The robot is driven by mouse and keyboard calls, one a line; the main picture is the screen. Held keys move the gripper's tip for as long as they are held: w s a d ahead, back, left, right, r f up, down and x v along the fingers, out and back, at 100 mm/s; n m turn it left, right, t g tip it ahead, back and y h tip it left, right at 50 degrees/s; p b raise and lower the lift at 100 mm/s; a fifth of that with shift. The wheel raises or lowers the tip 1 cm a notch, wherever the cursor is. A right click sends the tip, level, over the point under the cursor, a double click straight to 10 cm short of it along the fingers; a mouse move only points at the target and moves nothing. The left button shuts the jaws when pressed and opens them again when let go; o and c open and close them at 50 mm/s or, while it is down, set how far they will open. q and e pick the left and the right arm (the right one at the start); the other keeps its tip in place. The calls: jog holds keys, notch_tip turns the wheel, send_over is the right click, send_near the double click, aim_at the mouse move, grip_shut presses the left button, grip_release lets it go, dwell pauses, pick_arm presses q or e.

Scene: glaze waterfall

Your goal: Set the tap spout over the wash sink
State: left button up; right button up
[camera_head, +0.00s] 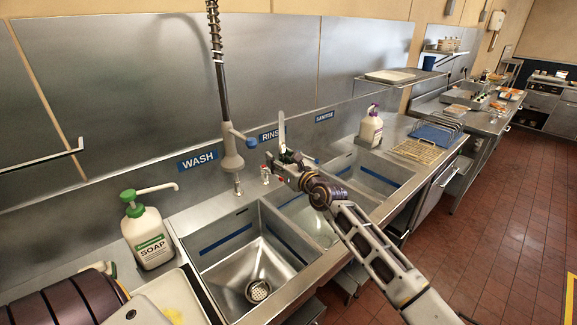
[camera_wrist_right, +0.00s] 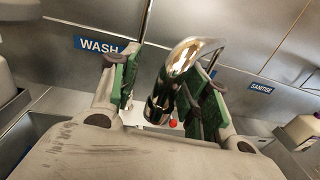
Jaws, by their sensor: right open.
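The tap spout (camera_wrist_right: 184,62) is a shiny chrome pipe. In the right wrist view it stands between the two green-padded fingers of my right gripper (camera_wrist_right: 165,90), which is open; I cannot tell whether a pad touches it. In the head view the spout (camera_head: 282,131) shows as a grey upright piece just beyond my right gripper (camera_head: 287,160), near the RINSE sign. The wash sink (camera_head: 225,272) is the left basin, below the WASH sign (camera_head: 198,160), and is empty with a round drain. My left arm shows at the lower left; its gripper is not clearly seen.
A grey spray head (camera_head: 231,155) on a spring hose hangs behind the wash sink. A SOAP pump bottle (camera_head: 149,238) stands left of it. The rinse basin (camera_head: 318,226) is partly behind my right arm. Another pump bottle (camera_head: 370,131) and a wire rack (camera_head: 418,150) stand farther right.

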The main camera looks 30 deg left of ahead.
jog(key=shift+s+d, duration=0.3)
jog(key=shift+d, duration=0.3)
jog(key=v, duration=1)
jog(key=shift+d, duration=0.3)
jog(key=shift+f, duration=0.1)
